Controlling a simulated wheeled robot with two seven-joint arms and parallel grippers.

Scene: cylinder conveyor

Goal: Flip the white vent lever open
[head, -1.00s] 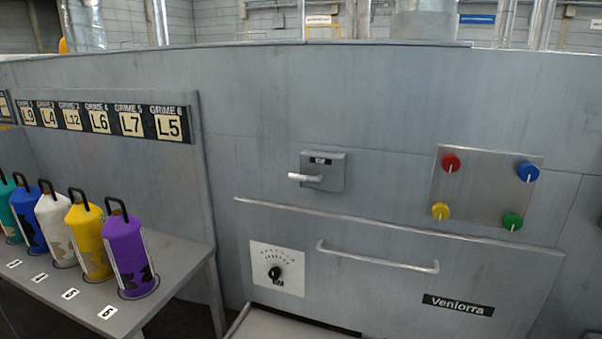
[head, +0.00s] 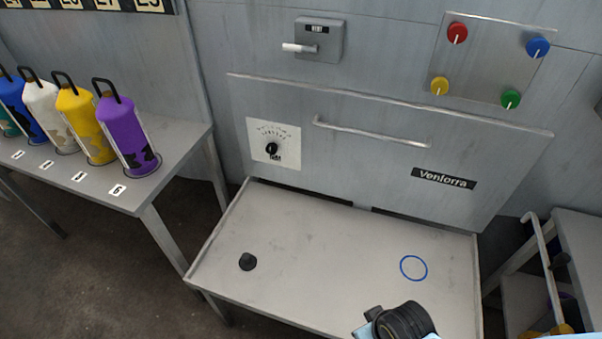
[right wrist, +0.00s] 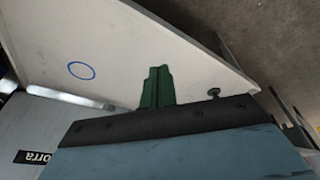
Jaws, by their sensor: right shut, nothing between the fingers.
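The white vent lever (head: 298,47) sticks out to the left from a small grey box (head: 320,38) on the machine's front wall, in the upper middle of the head view. A small label shows on top of the box. My right gripper (right wrist: 157,85) shows in the right wrist view as green fingers, shut and empty, over the pale table. In the head view a black part of my right arm shows at the bottom edge, well below the lever and apart from it. My left gripper is not in view.
Coloured knobs sit on a panel (head: 490,62). Several cylinders stand on the left bench (head: 135,190).

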